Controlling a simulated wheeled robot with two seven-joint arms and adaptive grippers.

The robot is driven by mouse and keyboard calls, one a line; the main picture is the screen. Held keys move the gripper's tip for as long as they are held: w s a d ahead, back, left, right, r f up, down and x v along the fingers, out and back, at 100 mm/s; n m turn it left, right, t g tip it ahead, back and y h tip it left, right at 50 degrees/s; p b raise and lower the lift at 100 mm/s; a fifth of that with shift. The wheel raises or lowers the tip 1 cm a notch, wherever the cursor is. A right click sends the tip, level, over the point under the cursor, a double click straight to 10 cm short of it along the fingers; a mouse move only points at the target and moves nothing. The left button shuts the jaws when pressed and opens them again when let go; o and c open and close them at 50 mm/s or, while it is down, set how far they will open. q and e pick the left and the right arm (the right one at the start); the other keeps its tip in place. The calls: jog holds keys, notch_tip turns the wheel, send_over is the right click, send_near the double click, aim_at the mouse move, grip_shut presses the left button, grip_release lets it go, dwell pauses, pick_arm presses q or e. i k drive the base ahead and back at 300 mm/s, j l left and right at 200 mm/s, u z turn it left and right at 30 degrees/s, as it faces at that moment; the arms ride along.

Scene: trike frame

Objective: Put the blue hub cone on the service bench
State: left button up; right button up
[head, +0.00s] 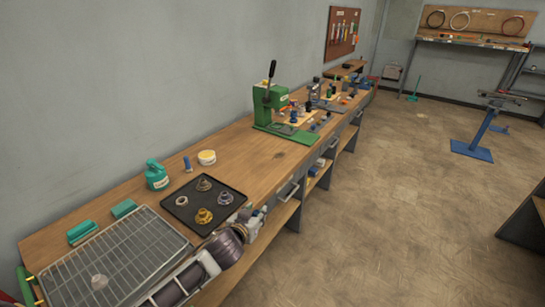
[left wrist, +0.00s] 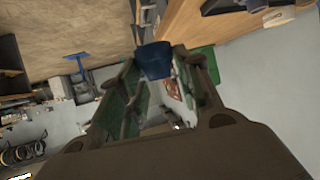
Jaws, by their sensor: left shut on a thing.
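In the left wrist view a dark blue piece (left wrist: 154,60), which looks like the blue hub cone, sits between the fingertips of my left gripper (left wrist: 156,72). The fingers are shut on it. In the head view my left gripper (head: 256,216) is at the front edge of the long wooden bench (head: 245,148), beside the right corner of the black tray. The blue piece cannot be made out there. My right gripper is not in view.
The black tray (head: 187,213) holds several metal parts. A wire rack (head: 120,258), a teal can (head: 157,176), a small blue bottle (head: 187,164) and a yellow-white tub (head: 207,157) are near it. A green press (head: 268,106) stands farther along. Bare wood lies between tray and press.

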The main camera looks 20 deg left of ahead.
aim_at(261, 159)
jog(key=i+j+z, duration=0.15)
jog(key=i, duration=0.15)
jog(key=i+j+z, duration=0.3)
jog(key=i+j, duration=0.2)
jog(key=j, duration=0.1)
